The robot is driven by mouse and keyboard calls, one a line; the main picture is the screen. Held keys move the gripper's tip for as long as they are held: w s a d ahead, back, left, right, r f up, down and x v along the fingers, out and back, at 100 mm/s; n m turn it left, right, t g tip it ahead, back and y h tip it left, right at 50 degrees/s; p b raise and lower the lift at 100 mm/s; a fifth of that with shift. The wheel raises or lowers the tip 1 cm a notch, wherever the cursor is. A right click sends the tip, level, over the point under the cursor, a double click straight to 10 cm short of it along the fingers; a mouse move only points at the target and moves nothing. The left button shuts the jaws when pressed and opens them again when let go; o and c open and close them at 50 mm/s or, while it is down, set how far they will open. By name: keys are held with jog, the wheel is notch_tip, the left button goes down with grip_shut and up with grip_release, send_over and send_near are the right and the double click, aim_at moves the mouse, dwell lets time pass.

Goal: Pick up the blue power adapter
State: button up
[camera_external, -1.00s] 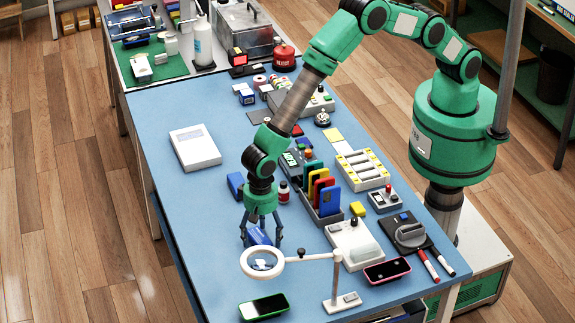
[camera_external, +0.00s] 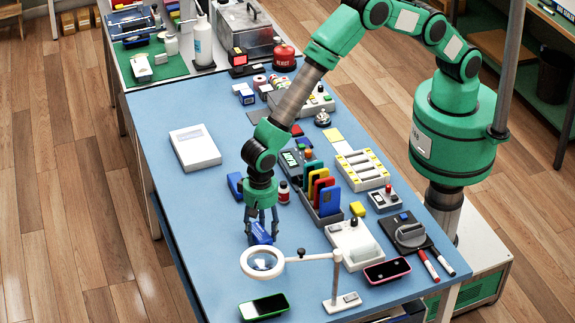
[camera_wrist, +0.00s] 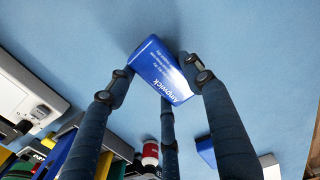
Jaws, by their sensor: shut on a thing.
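The blue power adapter (camera_external: 260,234), a small blue block with white lettering, is between the fingers of my gripper (camera_external: 262,237), behind the magnifier's ring in the external view. In the wrist view the adapter (camera_wrist: 163,70) is tilted, with its lettered face toward the camera. The dark jointed fingers of my gripper (camera_wrist: 160,82) are shut on it from the sides, with a third finger below it in the picture. I cannot tell whether the adapter still touches the blue table (camera_external: 200,230).
A ring magnifier (camera_external: 262,263) on a stand (camera_external: 341,302) is close in front. A phone (camera_external: 263,307) lies beyond it. Card slots (camera_external: 322,217) stand to the right. The table's left side is mostly clear.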

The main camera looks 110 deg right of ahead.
aim_at(262, 230)
notch_tip(262, 230, up, 8)
jog(key=shift+p, duration=0.3)
